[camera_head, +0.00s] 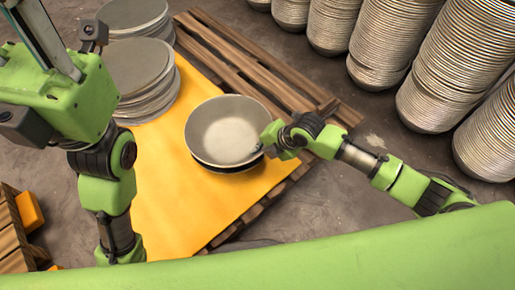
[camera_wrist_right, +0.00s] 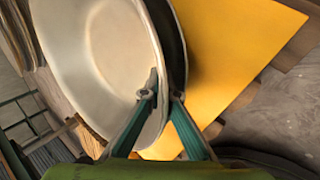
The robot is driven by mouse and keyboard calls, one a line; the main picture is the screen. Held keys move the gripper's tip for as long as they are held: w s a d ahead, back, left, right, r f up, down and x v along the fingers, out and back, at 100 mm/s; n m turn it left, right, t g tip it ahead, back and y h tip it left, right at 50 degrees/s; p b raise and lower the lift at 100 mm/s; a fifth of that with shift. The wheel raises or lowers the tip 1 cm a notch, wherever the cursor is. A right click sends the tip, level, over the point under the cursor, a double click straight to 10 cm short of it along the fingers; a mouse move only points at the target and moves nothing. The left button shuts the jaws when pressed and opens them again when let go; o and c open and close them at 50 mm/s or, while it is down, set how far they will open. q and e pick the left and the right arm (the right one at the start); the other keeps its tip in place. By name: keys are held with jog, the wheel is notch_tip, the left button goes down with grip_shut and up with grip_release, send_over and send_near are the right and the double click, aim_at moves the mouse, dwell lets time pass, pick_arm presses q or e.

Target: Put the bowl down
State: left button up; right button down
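A pale metal bowl (camera_head: 222,125) with a dark outer side is over the yellow sheet on the pallet in the head view. It fills the upper left of the right wrist view (camera_wrist_right: 95,55). My right gripper (camera_head: 268,150) is at the bowl's right rim. In the right wrist view, its two fingers (camera_wrist_right: 162,95) straddle the bowl wall, one inside and one outside, and appear shut on it. A dark edge shows under the bowl; I cannot tell whether it is a shadow, its underside or another bowl. My left arm stands at the left, its fingers not clear.
The yellow sheet (camera_head: 175,200) lies on a wooden pallet (camera_head: 240,55), with free room below and left of the bowl. Stacks of round metal pieces (camera_head: 145,75) stand at its upper left. Tall bowl stacks (camera_head: 390,45) line the upper right. A wooden crate (camera_head: 15,235) is at lower left.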

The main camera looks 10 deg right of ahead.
jog(key=shift+w+f, duration=0.1)
jog(key=shift+f, duration=0.05)
jog(key=c, duration=2.6)
grip_release()
jog(key=shift+f, duration=0.1)
jog(key=shift+o, duration=0.2)
